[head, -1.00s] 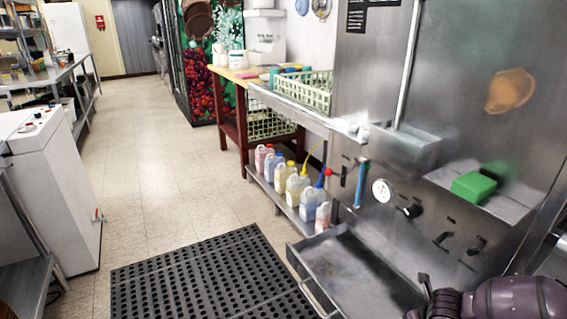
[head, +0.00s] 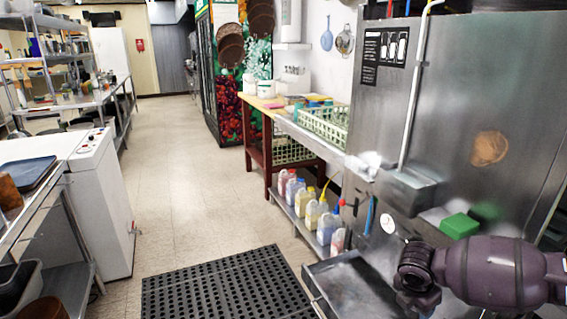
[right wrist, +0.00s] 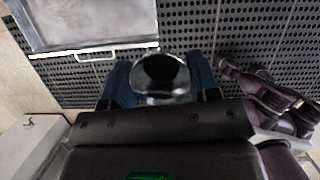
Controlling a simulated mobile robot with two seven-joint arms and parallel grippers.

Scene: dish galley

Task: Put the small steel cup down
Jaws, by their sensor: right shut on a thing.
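The small steel cup (right wrist: 161,76) is in the right wrist view, with its shiny round rim and dark inside facing the camera. My right gripper (right wrist: 160,83) is shut on it, with one blue finger on each side of the cup. Black perforated floor mat shows beyond the cup, and nothing is seen supporting it. In the head view part of my right arm shows at the lower right, but the cup and the gripper's fingers do not. My left gripper is in neither view.
A steel drawer-like tray (head: 355,287) sits low before the steel machine (head: 465,110). A black perforated mat (head: 225,287) covers the floor. A blue tray (head: 28,173) lies on the left counter. A green block (head: 460,225) rests on the right ledge. The aisle is clear.

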